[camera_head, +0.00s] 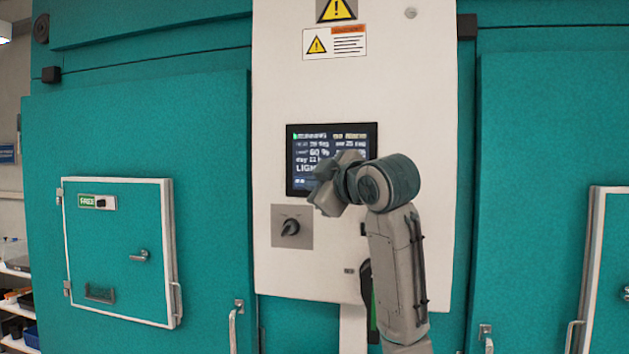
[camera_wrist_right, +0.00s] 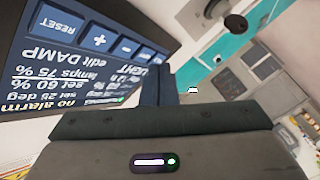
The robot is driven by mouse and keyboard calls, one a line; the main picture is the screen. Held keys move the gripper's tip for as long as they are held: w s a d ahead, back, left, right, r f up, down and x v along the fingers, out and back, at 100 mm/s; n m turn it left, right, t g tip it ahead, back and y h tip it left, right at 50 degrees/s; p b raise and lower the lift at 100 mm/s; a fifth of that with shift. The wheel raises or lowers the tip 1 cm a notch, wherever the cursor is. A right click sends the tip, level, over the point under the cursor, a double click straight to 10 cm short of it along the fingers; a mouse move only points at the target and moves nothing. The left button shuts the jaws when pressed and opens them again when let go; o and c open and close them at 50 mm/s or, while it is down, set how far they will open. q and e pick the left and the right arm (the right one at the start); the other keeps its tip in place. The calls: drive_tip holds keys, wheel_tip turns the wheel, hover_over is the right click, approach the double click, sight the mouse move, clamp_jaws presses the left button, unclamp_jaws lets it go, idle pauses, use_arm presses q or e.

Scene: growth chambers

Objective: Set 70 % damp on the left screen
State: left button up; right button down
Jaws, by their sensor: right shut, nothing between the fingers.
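The screen (camera_head: 305,145) is a dark panel on the white front between two teal doors. In the head view, it shows white lines including "60 %" and "LIGHT"; my right gripper (camera_head: 328,190) hides its lower right part. In the right wrist view, the screen (camera_wrist_right: 70,65) appears upside down with "no alarm", "set 60 %", "lamps 75 %" and "edit DAMP". Its RESET button (camera_wrist_right: 60,22), plus button (camera_wrist_right: 100,39) and minus button (camera_wrist_right: 125,48) show there. My right gripper is shut and empty, close in front of the screen; I cannot tell whether it touches. My left gripper is out of view.
A rotary switch (camera_head: 290,228) sits on a grey plate just below the screen. A small hatch (camera_head: 118,250) with a handle is on the left teal door. Warning labels (camera_head: 334,43) are above the screen. Shelves (camera_head: 18,270) stand at the far left.

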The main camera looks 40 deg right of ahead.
drive_tip(key=shift+s+a, duration=0.1)
drive_tip(key=shift+a, duration=0.05)
drive_tip(key=s+a+p, duration=0.2)
drive_tip(key=s+a, duration=0.1)
drive_tip(key=shift+a, duration=0.3)
idle(1.4)
